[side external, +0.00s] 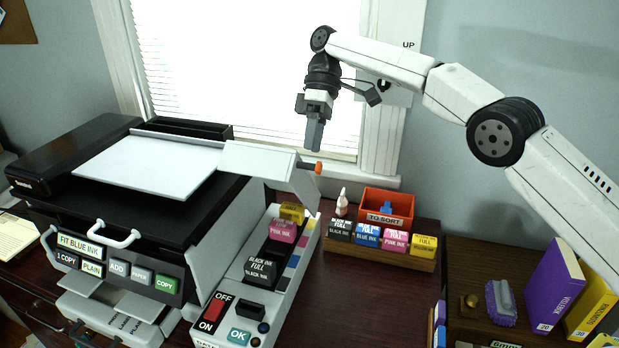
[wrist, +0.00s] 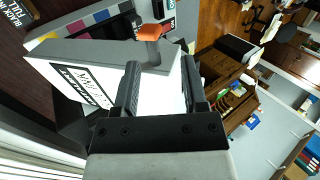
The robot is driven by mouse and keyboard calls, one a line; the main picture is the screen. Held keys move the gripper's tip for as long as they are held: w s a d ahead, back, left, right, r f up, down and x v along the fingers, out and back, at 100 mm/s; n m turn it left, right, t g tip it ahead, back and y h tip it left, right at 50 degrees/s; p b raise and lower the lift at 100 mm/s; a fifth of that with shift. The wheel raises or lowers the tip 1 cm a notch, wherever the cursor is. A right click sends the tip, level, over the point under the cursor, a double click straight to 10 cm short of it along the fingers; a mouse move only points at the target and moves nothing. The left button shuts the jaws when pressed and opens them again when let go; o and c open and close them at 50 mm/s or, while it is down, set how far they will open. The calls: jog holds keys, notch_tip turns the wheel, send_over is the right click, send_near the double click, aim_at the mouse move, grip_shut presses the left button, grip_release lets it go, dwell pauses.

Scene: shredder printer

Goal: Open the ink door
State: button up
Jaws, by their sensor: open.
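The ink door (side external: 262,158) is a pale grey panel with an orange tab (side external: 318,168). It stands raised at the back end of the ink bay (side external: 307,238) on the printer's right side, and the cartridges below it are uncovered. In the wrist view the door (wrist: 105,65) shows a printed label, with its orange tab (wrist: 150,32) near the top. My gripper (side external: 313,147) points down above the door, close to its tab. In the wrist view my gripper (wrist: 160,85) has its fingers apart, with the white door surface seen between and beyond them. Contact cannot be told.
Yellow (side external: 292,212), pink (side external: 283,231) and black (side external: 262,268) cartridges sit in the bay. A wooden rack (side external: 380,246) of cartridges and an orange bin (side external: 387,207) stand to the right. The window (side external: 240,70) is behind. Dark tabletop (side external: 350,300) is clear before the rack.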

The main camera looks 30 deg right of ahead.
jog(key=s+d+r, duration=0.3)
jog(key=s+r, duration=0.6)
jog(key=s, duration=0.4)
jog(key=shift+d+r, duration=0.2)
jog(key=shift+d, duration=0.15)
dwell(0.4)
jog(key=shift+c, duration=0.2)
